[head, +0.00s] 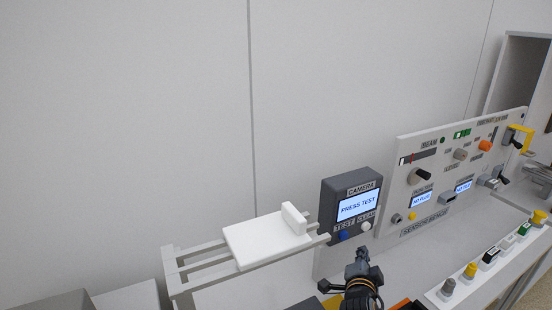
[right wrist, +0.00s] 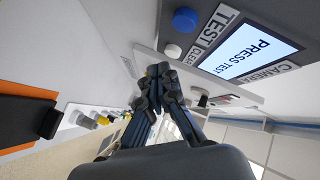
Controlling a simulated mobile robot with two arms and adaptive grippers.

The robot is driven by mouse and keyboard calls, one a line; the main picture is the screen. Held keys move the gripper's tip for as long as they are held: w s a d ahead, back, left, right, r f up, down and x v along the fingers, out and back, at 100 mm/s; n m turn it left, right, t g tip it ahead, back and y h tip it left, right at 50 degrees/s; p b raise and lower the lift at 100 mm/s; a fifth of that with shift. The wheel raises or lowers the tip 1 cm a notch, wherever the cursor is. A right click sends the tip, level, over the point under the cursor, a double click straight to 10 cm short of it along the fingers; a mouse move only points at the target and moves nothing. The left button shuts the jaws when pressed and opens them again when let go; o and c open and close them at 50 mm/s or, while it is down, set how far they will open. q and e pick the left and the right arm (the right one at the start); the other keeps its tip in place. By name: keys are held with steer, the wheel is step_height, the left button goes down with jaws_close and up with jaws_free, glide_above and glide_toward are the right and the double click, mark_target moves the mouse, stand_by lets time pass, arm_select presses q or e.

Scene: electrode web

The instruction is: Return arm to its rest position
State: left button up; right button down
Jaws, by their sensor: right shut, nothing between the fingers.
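My right gripper (head: 361,262) shows at the lower middle of the head view, in front of the camera box and apart from it. Its fingers are shut with nothing between them. The same gripper fills the middle of the right wrist view (right wrist: 157,80). The dark camera box (head: 350,203) has a lit screen reading PRESS TEST, a blue TEST button (head: 343,236) and a white CLEAR button (head: 365,226). The box shows close up at the top of the right wrist view (right wrist: 240,35). My left gripper is not in view.
A white plate (head: 262,240) with an upright block lies on a rail frame (head: 175,270) left of the box. A sensor bench panel (head: 450,175) stands to the right. A strip of coloured plugs (head: 490,258) lies at the lower right. The wall behind is bare.

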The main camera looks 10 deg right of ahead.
steer(key=s+a+f+n+g+y+p, duration=0.1)
steer(key=s+a+f+n+g+y, duration=0.15)
steer(key=s+n, duration=0.6)
steer(key=s+a+f+n+g+y+p, duration=0.15)
steer(key=s+a+f+n+g, duration=0.25)
steer(key=s, duration=1)
steer(key=s+a+f+n+g+y, duration=0.35)
steer(key=s+n, duration=0.25)
steer(key=s, duration=0.6)
step_height(320, 180, down, 29)
steer(key=s+g+b, duration=0.1)
steer(key=g+b, duration=0.1)
steer(key=b, duration=0.3)
arm_select(q)
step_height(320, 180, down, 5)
steer(key=b, duration=0.3)
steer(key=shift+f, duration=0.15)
arm_select(e)
steer(key=s+d+f, duration=0.1)
steer(key=s+f, duration=0.7)
steer(key=f, duration=0.2)
steer(key=s+d+f, duration=0.2)
steer(key=s+f, duration=0.7)
steer(key=f, duration=0.1)
steer(key=shift+d+f+g+h, duration=0.2)
steer(key=shift+d+g+h, duration=0.05)
steer(key=shift+g+h, duration=0.15)
